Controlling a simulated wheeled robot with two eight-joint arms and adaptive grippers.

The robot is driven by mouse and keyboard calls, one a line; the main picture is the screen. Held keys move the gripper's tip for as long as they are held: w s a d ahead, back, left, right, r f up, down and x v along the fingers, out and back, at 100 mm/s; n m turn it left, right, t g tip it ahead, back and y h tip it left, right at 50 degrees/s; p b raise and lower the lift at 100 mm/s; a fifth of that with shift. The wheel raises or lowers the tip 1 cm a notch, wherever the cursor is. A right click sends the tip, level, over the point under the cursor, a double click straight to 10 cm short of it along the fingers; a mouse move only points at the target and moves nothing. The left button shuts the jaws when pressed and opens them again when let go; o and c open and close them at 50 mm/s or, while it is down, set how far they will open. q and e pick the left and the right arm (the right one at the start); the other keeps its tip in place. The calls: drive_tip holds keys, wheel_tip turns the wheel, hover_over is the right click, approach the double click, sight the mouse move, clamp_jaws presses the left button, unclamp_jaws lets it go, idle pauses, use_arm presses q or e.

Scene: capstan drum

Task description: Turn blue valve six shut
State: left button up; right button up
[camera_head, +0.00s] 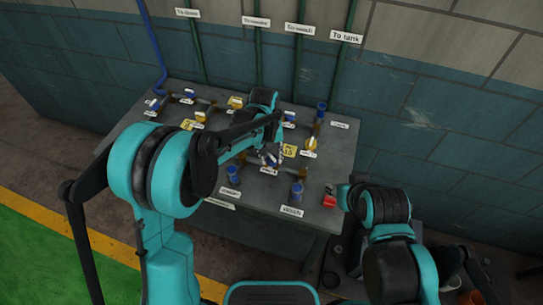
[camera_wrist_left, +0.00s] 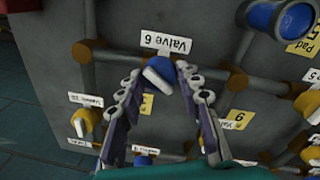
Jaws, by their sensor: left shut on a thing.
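Valve 6 has a blue handle (camera_wrist_left: 158,75) with a white edge, on a brown pipe fitting below the label reading Valve 6 (camera_wrist_left: 166,42) in the left wrist view. My left gripper (camera_wrist_left: 161,72) is shut on this handle, one finger on each side of it. In the head view the left gripper (camera_head: 266,157) reaches down over the front middle of the table, and the handle is small and mostly hidden there. My right arm (camera_head: 385,215) is at the right; I cannot make out its fingers.
The grey table (camera_head: 338,150) carries pipes and several blue or yellow valves. A yellow valve (camera_wrist_left: 86,122) and a blue cylinder (camera_wrist_left: 280,18) are near the left gripper. A red object (camera_head: 329,201) sits at the front right corner. A brick wall (camera_head: 450,120) stands behind.

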sight(270, 155)
use_arm(q)
drive_tip(key=m, duration=0.5)
drive_tip(key=shift+w+m, duration=0.1)
drive_tip(key=shift+m, duration=0.2)
drive_tip(key=m, duration=0.5)
drive_tip(key=shift+g, duration=0.3)
drive_tip(key=shift+m, duration=0.4)
drive_tip(key=o, duration=1.2)
drive_tip(key=shift+c, duration=0.2)
wheel_tip(270, 155, up, 12)
drive_tip(key=shift+w+a, duration=0.25)
drive_tip(key=shift+w, duration=0.15)
